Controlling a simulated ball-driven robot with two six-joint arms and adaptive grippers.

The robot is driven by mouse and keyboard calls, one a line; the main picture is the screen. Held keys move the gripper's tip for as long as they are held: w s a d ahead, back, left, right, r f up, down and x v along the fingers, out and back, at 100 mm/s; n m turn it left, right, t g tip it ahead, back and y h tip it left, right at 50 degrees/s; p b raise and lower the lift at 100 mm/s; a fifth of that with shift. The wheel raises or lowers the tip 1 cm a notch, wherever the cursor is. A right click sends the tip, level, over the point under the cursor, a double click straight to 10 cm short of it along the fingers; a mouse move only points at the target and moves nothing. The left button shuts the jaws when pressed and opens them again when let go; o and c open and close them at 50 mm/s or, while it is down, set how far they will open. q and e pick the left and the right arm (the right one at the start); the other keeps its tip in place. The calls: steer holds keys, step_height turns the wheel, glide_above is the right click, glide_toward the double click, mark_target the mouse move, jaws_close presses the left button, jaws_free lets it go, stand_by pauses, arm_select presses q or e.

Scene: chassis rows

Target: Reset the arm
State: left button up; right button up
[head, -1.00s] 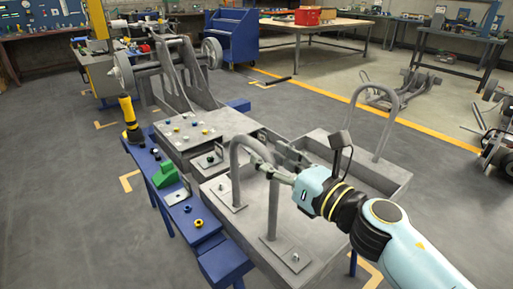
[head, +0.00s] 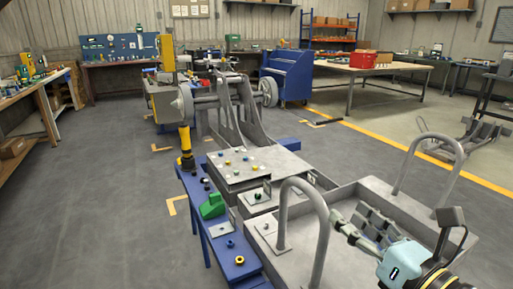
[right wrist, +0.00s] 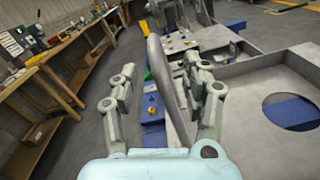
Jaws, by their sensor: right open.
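My right gripper (head: 354,216) is at the lower right of the head view, just right of the near grey hoop handle (head: 322,218). Its two fingers are spread apart, and nothing is seen clamped between them. In the right wrist view the open fingers (right wrist: 165,88) show left and right, with the grey hoop (right wrist: 158,62) appearing between them. I cannot tell how deep the hoop lies between the fingers or whether it touches them. The hoop stands upright on the grey chassis tray (head: 372,190). My left arm and gripper are not in view.
A blue bench (head: 222,250) with a green block (head: 212,206) and a yellow-black tool (head: 186,148) runs left of the chassis. A second hoop (head: 455,160) rises at the tray's far right. Open floor (head: 110,200) lies to the left.

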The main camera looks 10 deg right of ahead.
steer(key=s+d+r+m+g+h, duration=0.1)
steer(key=s+d+r+m+h, duration=0.1)
steer(key=d+m+h, duration=1.1)
steer(key=s+f+m+g+y, duration=0.2)
steer(key=s+f+m+g, duration=0.25)
steer(key=m, duration=0.85)
steer(key=s+a+f+m+g+y, duration=0.25)
steer(key=s+m+g, duration=0.2)
steer(key=s, duration=0.25)
steer(key=s+a+f+m+g+y, duration=0.2)
steer(key=s+a+m+g, duration=0.25)
steer(key=s, duration=0.25)
step_height(320, 180, down, 25)
steer(key=s+d, duration=0.2)
steer(key=s, duration=0.1)
steer(key=s+d+f+m+g, duration=0.1)
steer(key=s+f+g, duration=0.1)
steer(key=s+f, duration=1.5)
steer(key=shift+s+d, duration=0.25)
steer(key=shift+s, duration=0.35)
